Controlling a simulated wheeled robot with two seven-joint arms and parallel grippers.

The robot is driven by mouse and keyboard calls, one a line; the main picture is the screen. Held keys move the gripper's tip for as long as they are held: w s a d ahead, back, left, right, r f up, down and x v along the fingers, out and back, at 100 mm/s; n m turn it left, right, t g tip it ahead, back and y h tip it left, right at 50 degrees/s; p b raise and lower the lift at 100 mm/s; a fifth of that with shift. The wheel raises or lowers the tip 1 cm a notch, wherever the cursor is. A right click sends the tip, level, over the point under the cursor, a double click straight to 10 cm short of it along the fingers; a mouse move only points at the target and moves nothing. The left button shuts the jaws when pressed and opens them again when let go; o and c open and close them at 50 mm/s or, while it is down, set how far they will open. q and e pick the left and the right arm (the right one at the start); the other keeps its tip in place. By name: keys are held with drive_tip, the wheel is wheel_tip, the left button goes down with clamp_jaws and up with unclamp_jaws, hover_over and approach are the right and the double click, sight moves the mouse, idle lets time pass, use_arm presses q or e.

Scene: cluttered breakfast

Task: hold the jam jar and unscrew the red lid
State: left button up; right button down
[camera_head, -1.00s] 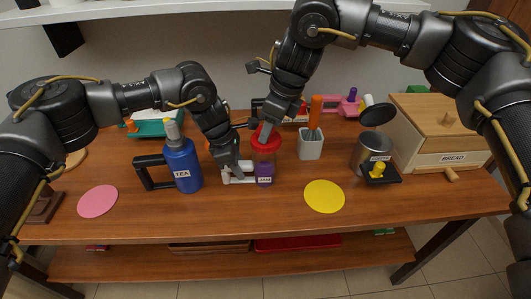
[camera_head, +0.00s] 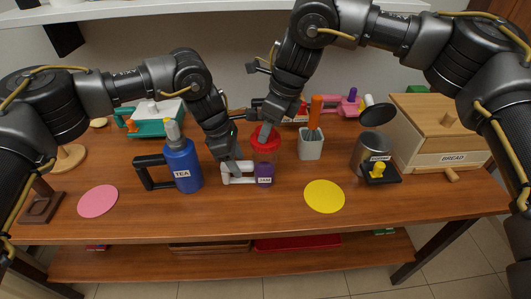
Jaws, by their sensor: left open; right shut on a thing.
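The jam jar (camera_head: 265,170) stands upright on the table, with a purple JAM label low on its front and a white handle (camera_head: 236,180) on its left side. The red lid (camera_head: 268,146) is on its top; I cannot tell whether it is loose. My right gripper (camera_head: 265,135) comes down from above and is shut on the red lid, hiding part of it. My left gripper (camera_head: 232,165) is open, close to the jar's white handle at its left. I cannot tell whether its fingers touch the handle.
A blue TEA flask (camera_head: 182,163) with a black handle stands left of the jar. A white holder (camera_head: 311,147) with an orange-handled tool and a metal canister (camera_head: 371,151) stand to the right. A bread box (camera_head: 440,135) is far right.

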use_arm(q)
drive_tip(key=shift+v, duration=2.3)
drive_tip(key=shift+w+a, duration=0.1)
drive_tip(key=v, duration=1.2)
